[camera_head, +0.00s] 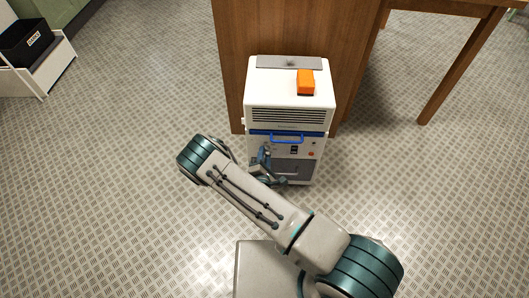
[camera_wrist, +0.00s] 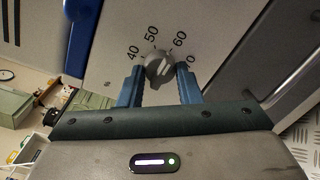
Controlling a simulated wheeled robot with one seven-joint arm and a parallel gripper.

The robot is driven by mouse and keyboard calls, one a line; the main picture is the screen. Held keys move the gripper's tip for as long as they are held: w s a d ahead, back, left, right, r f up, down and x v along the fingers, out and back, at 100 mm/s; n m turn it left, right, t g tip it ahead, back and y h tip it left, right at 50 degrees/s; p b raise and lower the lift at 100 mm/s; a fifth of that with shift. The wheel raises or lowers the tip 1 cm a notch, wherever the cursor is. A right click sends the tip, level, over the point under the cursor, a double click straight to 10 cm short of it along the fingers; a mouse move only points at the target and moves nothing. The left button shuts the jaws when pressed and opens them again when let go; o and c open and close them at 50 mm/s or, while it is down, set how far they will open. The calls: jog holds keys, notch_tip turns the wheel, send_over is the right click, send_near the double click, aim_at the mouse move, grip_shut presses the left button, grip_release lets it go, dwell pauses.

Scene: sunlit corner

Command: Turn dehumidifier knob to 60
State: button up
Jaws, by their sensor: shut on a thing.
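The dehumidifier (camera_head: 290,119) is a white box with a dark vent and a blue handle, standing upright on the floor. Its grey round knob (camera_wrist: 159,68) shows in the wrist view, on a pale panel marked 40, 50, 60 and a partly covered number ending in 0. My gripper (camera_wrist: 160,80) has one blue finger on each side of the knob and is shut on it. The exact direction of the knob's pointer is too small to tell. In the head view my gripper (camera_head: 262,158) is at the left of the front panel, and the knob is hidden.
An orange block (camera_head: 306,82) lies on top of the dehumidifier. A wooden desk (camera_head: 230,60) stands close behind it. A white shelf with a black bin (camera_head: 27,42) is at the far left. The patterned floor around is mostly clear.

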jog(key=shift+m+p, duration=0.35)
jog(key=shift+m, duration=0.25)
jog(key=o, duration=1)
jog(key=shift+s, duration=0.15)
jog(key=s+p, duration=0.1)
jog(key=s, duration=0.3)
jog(key=s+p, duration=0.1)
jog(key=s, duration=0.4)
jog(key=s+a+p, duration=0.1)
jog(key=s, duration=0.3)
jog(key=shift+s+a+r, duration=0.1)
jog(key=shift+s+r, duration=0.2)
jog(key=shift+r, duration=0.05)
